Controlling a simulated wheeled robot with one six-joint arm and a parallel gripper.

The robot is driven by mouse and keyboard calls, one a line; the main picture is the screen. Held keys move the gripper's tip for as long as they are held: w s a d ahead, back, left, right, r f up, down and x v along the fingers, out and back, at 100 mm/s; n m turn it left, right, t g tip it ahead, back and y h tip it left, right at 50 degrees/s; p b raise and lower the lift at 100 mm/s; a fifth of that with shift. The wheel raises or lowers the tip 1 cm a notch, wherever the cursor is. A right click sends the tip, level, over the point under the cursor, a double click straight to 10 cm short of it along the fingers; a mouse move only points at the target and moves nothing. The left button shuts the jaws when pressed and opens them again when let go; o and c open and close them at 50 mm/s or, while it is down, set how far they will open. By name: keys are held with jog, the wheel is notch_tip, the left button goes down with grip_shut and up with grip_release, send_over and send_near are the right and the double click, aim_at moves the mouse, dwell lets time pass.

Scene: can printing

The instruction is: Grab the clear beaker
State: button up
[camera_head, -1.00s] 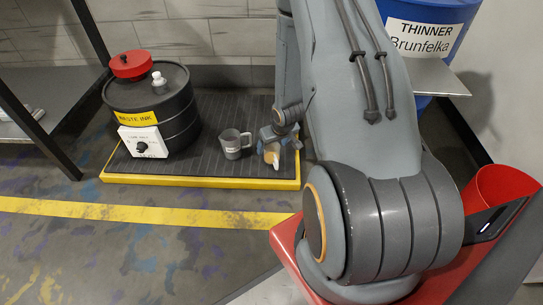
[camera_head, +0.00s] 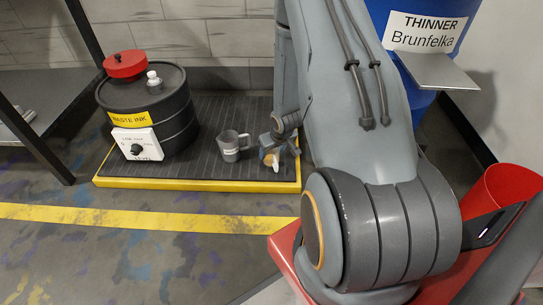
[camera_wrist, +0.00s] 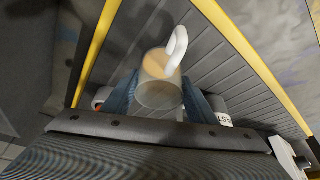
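The clear beaker (camera_wrist: 158,88) has a white handle and a tan tint. It lies between the two blue fingers of my gripper (camera_wrist: 159,92) in the wrist view, with little or no gap at either side. I cannot tell whether the fingers press on it. In the head view the beaker (camera_head: 270,158) stands at the right part of the dark ribbed platform (camera_head: 205,172), partly hidden by my gripper (camera_head: 278,148), which is right over it.
A grey mug (camera_head: 230,147) stands just left of the beaker. A black waste ink drum (camera_head: 172,112) with a red lid (camera_head: 126,64) is further left. A blue thinner barrel (camera_head: 405,12) is at the right. The floor before the platform's yellow edge (camera_head: 190,186) is clear.

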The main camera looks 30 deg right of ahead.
jog(key=shift+c, duration=1.4)
jog(key=shift+r, duration=0.1)
